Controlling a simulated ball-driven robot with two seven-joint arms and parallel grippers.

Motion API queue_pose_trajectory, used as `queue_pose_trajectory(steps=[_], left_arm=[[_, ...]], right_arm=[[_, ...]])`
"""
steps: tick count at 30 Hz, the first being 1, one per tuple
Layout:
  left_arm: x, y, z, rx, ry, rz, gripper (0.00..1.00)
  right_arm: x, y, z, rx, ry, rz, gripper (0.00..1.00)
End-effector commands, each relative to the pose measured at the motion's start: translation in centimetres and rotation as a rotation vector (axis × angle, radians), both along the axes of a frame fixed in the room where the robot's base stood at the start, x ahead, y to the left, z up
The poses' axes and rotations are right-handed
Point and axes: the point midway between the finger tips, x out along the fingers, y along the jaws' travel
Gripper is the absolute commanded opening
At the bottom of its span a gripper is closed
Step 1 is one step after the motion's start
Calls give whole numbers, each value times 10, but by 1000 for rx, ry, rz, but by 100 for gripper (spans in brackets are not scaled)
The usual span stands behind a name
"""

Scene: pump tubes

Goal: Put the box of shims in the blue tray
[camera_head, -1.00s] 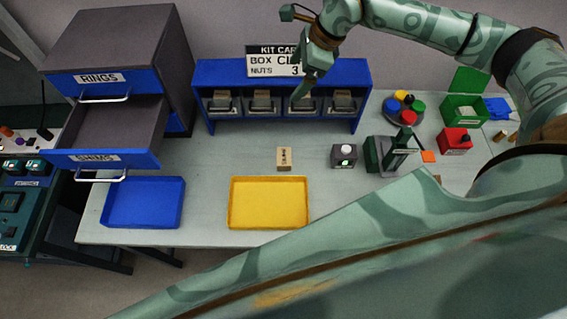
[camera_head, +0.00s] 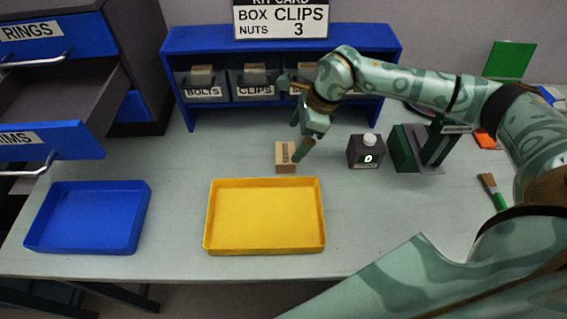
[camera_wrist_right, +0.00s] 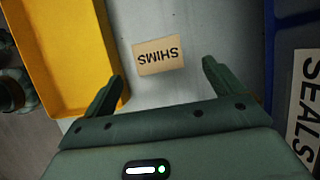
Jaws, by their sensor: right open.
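The box of shims (camera_head: 286,157) is a small tan box standing on the table behind the yellow tray. In the right wrist view the box (camera_wrist_right: 159,56) shows its SHIMS label, upside down, lying ahead of and between my fingers. My right gripper (camera_head: 303,141) is just above and beside the box; in its wrist view the gripper (camera_wrist_right: 160,86) is open with nothing between its fingers. The blue tray (camera_head: 88,246) is empty at the front left of the table. My left gripper is not in view.
An empty yellow tray (camera_head: 265,243) sits between the box and the table's front edge. An open drawer (camera_head: 45,150) overhangs behind the blue tray. A blue bin rack (camera_head: 280,38) stands behind, and a dark counter device (camera_head: 366,152) stands to the right.

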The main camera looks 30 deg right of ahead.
Motion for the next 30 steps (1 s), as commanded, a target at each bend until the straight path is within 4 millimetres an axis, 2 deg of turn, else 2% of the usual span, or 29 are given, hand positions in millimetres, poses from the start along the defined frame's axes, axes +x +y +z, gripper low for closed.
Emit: queue_pose_trajectory(steps=[3, 8, 15, 22, 23, 27, 28, 30], left_arm=[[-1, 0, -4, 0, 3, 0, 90], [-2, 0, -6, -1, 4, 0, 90], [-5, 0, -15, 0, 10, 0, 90], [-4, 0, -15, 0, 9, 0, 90], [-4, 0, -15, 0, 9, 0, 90], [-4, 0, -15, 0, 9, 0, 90], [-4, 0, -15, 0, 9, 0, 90], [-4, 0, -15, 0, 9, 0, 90]], right_arm=[[2, 5, -15, 1, 2, 1, 94], [4, 12, -29, 1, 2, 1, 94], [10, 27, -64, 1, 4, 1, 94], [11, 28, -66, 0, 1, 0, 94], [11, 28, -66, 0, 1, 0, 88], [11, 28, -65, 0, 1, 0, 49], [11, 28, -65, 0, 1, 0, 44], [11, 28, -65, 0, 1, 0, 44]])
